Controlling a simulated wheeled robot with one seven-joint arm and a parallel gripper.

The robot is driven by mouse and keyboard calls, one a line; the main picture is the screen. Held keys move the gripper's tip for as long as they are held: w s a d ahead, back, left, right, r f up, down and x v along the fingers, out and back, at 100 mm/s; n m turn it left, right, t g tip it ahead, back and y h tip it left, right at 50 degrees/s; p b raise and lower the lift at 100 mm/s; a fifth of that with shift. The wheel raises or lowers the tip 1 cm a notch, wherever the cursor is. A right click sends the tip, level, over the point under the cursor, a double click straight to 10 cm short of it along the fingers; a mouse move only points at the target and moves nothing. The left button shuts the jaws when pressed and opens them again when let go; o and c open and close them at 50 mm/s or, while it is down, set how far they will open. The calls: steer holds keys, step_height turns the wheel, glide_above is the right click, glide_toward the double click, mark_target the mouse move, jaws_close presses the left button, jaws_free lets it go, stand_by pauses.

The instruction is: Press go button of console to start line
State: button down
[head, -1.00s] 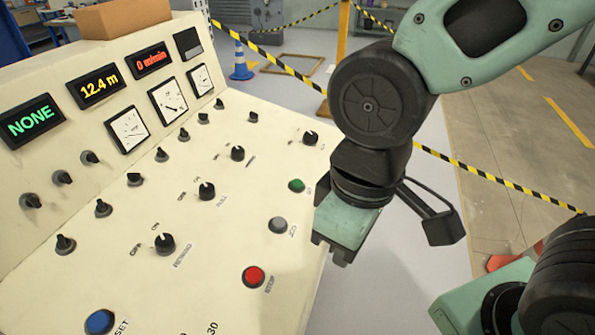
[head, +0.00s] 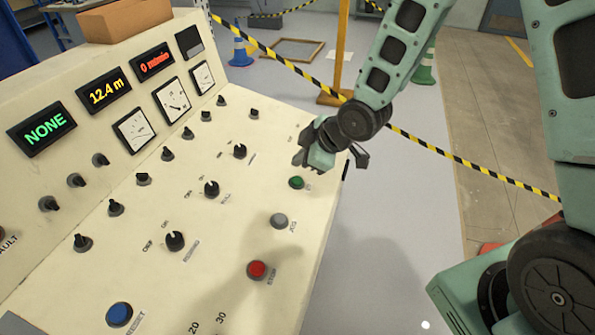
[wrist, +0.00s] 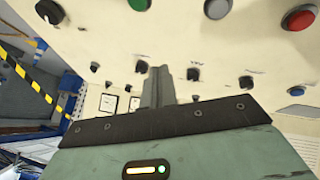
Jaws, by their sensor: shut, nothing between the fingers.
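The cream console (head: 140,275) has a sloping panel of knobs and buttons. A green button (head: 296,183) sits near its right edge, with a small label beside it too blurred to read. My gripper (head: 304,158) is shut and empty, over the panel's far right edge, just above the green button in the picture; I see no contact. In the wrist view the closed fingers (wrist: 158,85) point toward the panel, and the green button (wrist: 139,4) is cut by the top edge.
A grey button (head: 279,221), a red button (head: 257,270) and a blue button (head: 119,314) line the panel's near side. Several black knobs cover its middle. Striped tape (head: 455,165) crosses behind. A cardboard box (head: 125,20) sits on top of the console.

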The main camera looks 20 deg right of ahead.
steer(key=w+d+f+n+t+y+p, duration=0.2)
steer(key=w+d+t, duration=0.1)
steer(key=w+d, duration=0.2)
steer(key=shift+f+y, duration=0.3)
steer(key=shift+f, duration=0.1)
steer(key=b, duration=0.5)
glide_above(297, 181)
steer(key=s+d, duration=0.1)
steer(key=d, duration=0.1)
step_height(297, 181, down, 7)
steer(key=shift+s+d+f, duration=0.1)
steer(key=shift+s+f, duration=0.05)
steer(key=shift+a+f+b, duration=0.2)
steer(key=shift+f+b, duration=0.4)
steer(key=shift+b, duration=0.15)
stand_by(0.7)
steer(key=shift+w+f+b, duration=0.2)
steer(key=shift+f+b, duration=0.2)
steer(key=shift+b, duration=0.1)
